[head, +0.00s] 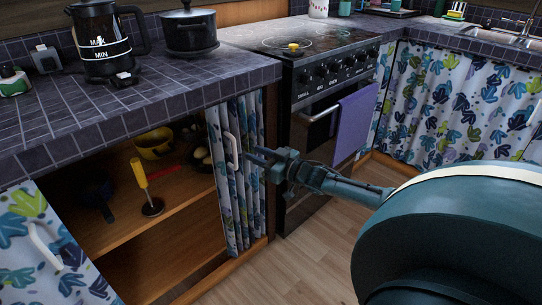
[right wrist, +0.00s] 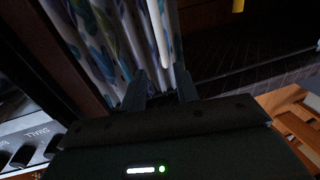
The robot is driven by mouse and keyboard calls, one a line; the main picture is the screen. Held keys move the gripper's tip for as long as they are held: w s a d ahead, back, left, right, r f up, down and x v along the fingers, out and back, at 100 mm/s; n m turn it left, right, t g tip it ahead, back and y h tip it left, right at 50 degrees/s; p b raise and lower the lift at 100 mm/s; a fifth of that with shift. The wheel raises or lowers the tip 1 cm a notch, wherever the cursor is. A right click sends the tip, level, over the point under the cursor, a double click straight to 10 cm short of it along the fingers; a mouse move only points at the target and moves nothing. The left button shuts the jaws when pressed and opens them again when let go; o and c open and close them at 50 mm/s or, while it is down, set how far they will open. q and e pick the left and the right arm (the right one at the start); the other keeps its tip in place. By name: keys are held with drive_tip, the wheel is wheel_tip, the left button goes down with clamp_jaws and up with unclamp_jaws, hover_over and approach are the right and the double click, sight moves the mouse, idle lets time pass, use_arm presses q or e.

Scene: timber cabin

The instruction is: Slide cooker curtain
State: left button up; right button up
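The leaf-patterned cooker curtain (head: 222,195) hangs bunched at the right side of the open cupboard, beside the cooker (head: 330,85). Its white handle (head: 231,150) is on the front of the cloth. My right gripper (head: 258,159) is just right of the handle, pointing at it. In the right wrist view my two fingers (right wrist: 160,82) are spread with a gap between them. The handle (right wrist: 161,35) stands ahead of that gap, and the curtain (right wrist: 97,40) fills the upper left. A second curtain (head: 28,275) with a white handle (head: 45,246) is at lower left. My left gripper is out of view.
The cupboard shelf (head: 185,205) holds a yellow pot (head: 153,143), a yellow-handled utensil (head: 140,175) and dark pans. The tiled counter (head: 150,110) juts out above. A purple towel (head: 355,122) hangs on the oven. The wooden floor (head: 290,265) in front is clear.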

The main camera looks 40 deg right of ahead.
drive_tip(key=p+v, duration=0.1)
drive_tip(key=v, duration=0.3)
drive_tip(key=shift+s, duration=0.2)
drive_tip(key=shift+d, duration=0.1)
idle(0.4)
